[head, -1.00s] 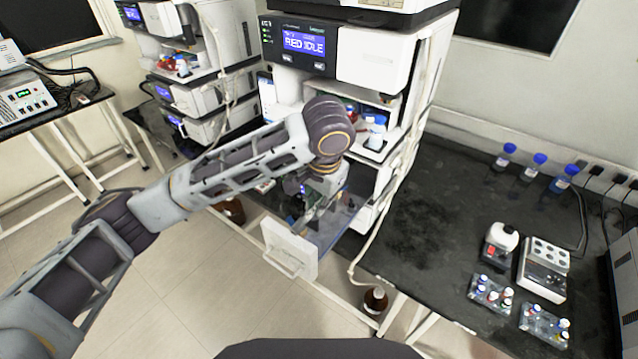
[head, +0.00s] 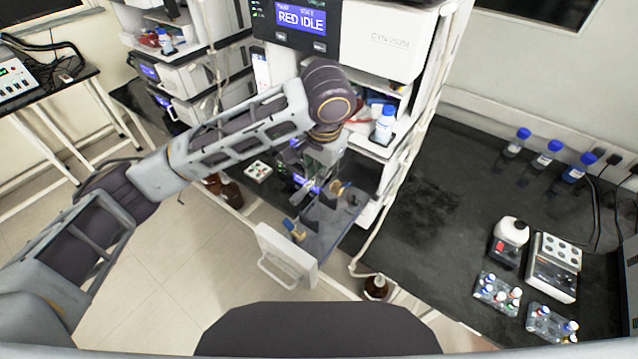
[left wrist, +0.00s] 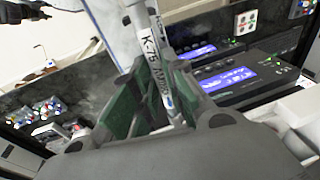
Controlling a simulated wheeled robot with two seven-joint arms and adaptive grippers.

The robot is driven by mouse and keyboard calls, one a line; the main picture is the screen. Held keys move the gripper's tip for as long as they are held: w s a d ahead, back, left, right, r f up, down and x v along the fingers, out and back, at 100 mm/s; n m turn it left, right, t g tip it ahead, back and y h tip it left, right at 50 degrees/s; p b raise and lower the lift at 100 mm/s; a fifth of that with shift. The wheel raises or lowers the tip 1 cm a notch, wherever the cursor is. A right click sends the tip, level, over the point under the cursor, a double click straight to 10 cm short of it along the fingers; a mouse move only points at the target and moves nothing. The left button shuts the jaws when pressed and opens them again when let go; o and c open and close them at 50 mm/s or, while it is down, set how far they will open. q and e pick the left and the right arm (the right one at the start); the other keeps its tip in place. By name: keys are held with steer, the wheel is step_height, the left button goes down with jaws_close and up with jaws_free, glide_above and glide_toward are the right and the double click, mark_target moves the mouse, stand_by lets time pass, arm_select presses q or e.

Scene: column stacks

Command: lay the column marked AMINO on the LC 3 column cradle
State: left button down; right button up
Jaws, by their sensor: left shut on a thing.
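My left gripper (head: 318,172) is over the pulled-out drawer of the middle instrument stack. In the left wrist view its green-padded fingers (left wrist: 150,105) are shut on a slim white column (left wrist: 160,72) that reads K-75 AMINO. The column runs lengthwise between the fingers; its far end leaves the top of that view. The open drawer has a clear tray and a white front panel (head: 285,257) with a handle. Small brass-coloured clips (head: 338,187) show in it, perhaps the cradle; I can read no LC 3 mark.
The stack's display (head: 300,18) reads RED IDLE. A blue-capped bottle (head: 385,124) stands on its shelf. The black bench (head: 440,215) right of it is mostly clear, with vial racks (head: 497,292) and several bottles farther right. A brown bottle (head: 376,287) is below the drawer.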

mark_target(319, 217)
arm_select(q)
steer(key=shift+w+f, duration=0.2)
steer(key=shift+f, duration=0.5)
steer(key=shift+s+f, duration=0.2)
steer(key=shift+f, duration=0.3)
steer(key=shift+f+b, duration=1.4)
steer(key=shift+f, duration=0.9)
steer(key=shift+f, duration=0.15)
steer(key=shift+f+b, duration=1.4)
steer(key=shift+b, duration=0.25)
steer(key=shift+f, duration=1.3)
